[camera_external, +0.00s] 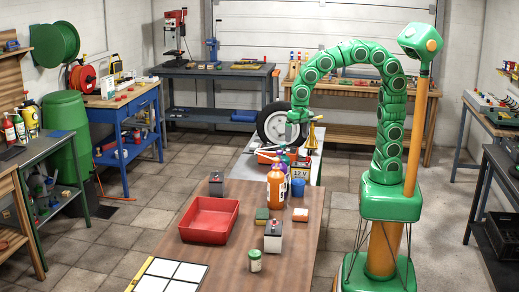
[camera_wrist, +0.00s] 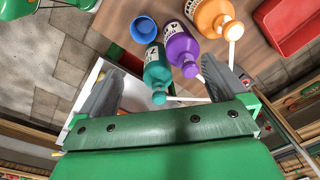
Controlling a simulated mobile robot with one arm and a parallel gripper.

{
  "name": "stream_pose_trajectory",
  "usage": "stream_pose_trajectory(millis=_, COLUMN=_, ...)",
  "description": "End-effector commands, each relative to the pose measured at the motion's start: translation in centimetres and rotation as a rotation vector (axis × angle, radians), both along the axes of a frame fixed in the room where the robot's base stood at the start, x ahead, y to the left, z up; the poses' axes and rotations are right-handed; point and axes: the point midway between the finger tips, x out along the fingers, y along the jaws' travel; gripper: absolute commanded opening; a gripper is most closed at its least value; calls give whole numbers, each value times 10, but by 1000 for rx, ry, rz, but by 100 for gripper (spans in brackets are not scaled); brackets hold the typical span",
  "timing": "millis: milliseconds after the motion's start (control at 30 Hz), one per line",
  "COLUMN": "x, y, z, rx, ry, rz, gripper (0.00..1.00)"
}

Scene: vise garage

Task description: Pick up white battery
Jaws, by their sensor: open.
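A small white and grey block with a dark top and a red spot (camera_external: 273,236), which looks like the white battery, stands on the brown table (camera_external: 232,262) near its front. A second, darker battery-like block (camera_external: 217,184) stands at the far left of the table. My gripper (camera_external: 297,117) is high up past the far end of the table, in front of the wheel. In the wrist view my gripper (camera_wrist: 160,92) is open and empty, its two grey fingers wide apart. The white block does not show in the wrist view.
A red tray (camera_external: 209,219) lies left of the white block, and a green-labelled jar (camera_external: 255,260) stands in front of it. Orange (camera_wrist: 213,17), purple (camera_wrist: 180,47) and teal (camera_wrist: 157,72) bottles and a blue cup (camera_wrist: 144,29) stand at the table's far end.

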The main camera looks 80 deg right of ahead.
Motion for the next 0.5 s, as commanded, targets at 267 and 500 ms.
stream_pose_trajectory(millis=267, x=42, y=65, z=-19, rx=-12, ry=0, rz=-183, gripper=99)
stream_pose_trajectory(millis=500, x=65, y=131, z=-40, rx=-13, ry=-6, rz=-330, gripper=99)
